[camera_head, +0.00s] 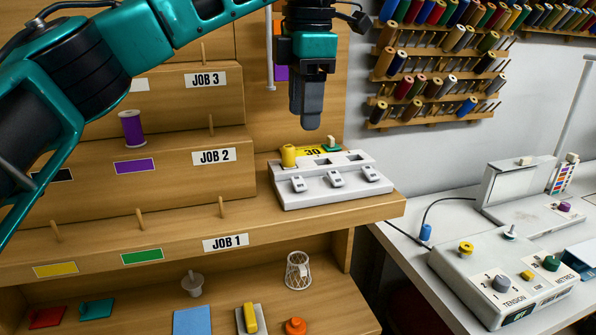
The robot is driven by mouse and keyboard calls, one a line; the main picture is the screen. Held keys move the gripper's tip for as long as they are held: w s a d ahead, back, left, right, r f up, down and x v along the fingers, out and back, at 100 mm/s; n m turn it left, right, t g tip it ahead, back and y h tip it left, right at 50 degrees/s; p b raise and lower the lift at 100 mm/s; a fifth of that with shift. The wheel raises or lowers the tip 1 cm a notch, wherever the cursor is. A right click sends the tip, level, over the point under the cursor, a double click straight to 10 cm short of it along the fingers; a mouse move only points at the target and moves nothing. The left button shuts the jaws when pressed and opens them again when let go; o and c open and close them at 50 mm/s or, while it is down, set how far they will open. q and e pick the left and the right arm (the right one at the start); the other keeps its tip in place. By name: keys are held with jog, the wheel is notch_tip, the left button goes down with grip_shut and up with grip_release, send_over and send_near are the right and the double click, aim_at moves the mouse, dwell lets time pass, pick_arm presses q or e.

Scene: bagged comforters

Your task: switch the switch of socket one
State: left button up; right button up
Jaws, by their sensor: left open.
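A white socket strip (295,202) sits on the wooden shelf's right end, below the JOB 3 and JOB 2 steps. Three pale rocker-like switches show along its front: left (298,184), middle (336,179) and right (371,173). Dark openings show behind them. No readable number marks which one is socket one. My left gripper (311,124) points down above the back of the strip, apart from it. It is seen edge-on, its fingers overlapping, with nothing visible held. My right gripper is out of view.
A yellow spool (288,155), a yellow tag (312,151) and a green piece (332,145) are at the strip's back edge. Wooden pegs and a purple spool (132,128) stand on the left steps. A grey machine (505,285) is on the right table. Thread racks hang behind.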

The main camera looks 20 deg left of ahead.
aim_at(302, 181)
pick_arm(q)
jog(key=f, duration=0.3)
jog(key=f+b, duration=0.1)
jog(key=f, duration=0.2)
jog(key=w+f+b, duration=0.1)
jog(key=f, duration=0.3)
jog(key=shift+a, duration=0.25)
jog(key=shift+f, duration=0.9)
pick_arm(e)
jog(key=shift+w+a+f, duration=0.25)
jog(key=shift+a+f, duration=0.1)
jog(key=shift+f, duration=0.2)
